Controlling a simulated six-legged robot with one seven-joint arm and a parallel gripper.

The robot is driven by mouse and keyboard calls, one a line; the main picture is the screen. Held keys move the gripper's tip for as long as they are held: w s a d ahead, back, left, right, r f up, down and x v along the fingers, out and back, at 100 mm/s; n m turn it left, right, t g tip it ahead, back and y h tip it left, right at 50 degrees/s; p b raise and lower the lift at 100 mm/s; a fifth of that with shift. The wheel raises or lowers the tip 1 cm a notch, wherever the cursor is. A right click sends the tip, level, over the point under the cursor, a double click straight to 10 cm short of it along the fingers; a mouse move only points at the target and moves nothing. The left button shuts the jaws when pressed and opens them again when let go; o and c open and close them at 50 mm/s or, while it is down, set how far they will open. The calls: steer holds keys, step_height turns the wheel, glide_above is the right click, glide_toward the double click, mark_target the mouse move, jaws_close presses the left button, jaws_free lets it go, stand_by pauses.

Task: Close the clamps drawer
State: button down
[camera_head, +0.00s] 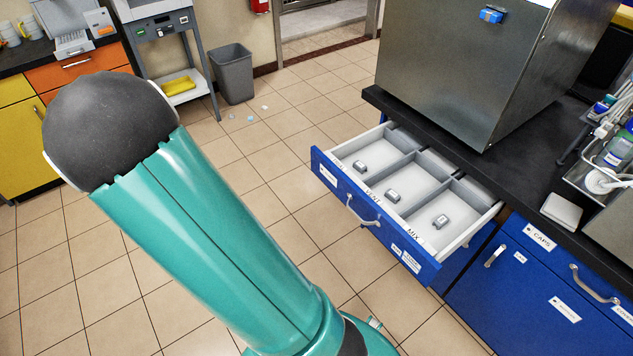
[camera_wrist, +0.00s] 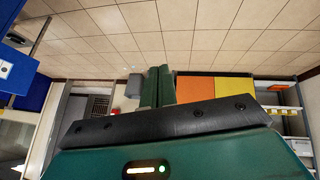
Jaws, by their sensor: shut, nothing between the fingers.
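The clamps drawer (camera_head: 383,232) is blue-fronted and stands pulled well out of the bench in the head view. It has a metal handle (camera_head: 362,211) and white labels on its front. Inside are three light compartments, each with a small grey clamp, the nearest one (camera_head: 441,221) by the MIX label. My gripper (camera_wrist: 160,84) shows in the wrist view, its two green fingers shut together and empty. It is hidden in the head view, where only my arm shows, to the left of the drawer. A blue front with a white label (camera_wrist: 14,70) shows at the wrist view's left edge; I cannot tell whether it is this drawer.
A black bench top (camera_head: 520,185) with a large steel box (camera_head: 455,70) stands above the drawer. Blue cabinets, one labelled CAPS (camera_head: 541,237), are to its right. A grey bin (camera_head: 233,74) stands far back. Tiled floor left of the drawer is clear apart from small scraps.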

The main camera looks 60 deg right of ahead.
steer(key=s+d+f+h, duration=0.2)
steer(key=s+d+f, duration=0.1)
steer(key=d+f, duration=0.25)
steer(key=n+t+h, duration=0.1)
steer(key=n+h, duration=0.7)
steer(key=h, duration=0.2)
glide_toward(325, 174)
steer(key=w+d, duration=0.2)
steer(key=w, duration=0.2)
steer(key=d, duration=0.1)
steer(key=s+d, duration=0.1)
steer(key=d, duration=0.1)
steer(key=shift+s+d+f, duration=0.15)
steer(key=shift+s+f, duration=0.05)
steer(key=shift+s, duration=0.1)
steer(key=shift+d, duration=0.1)
steer(key=shift+s+d, duration=0.1)
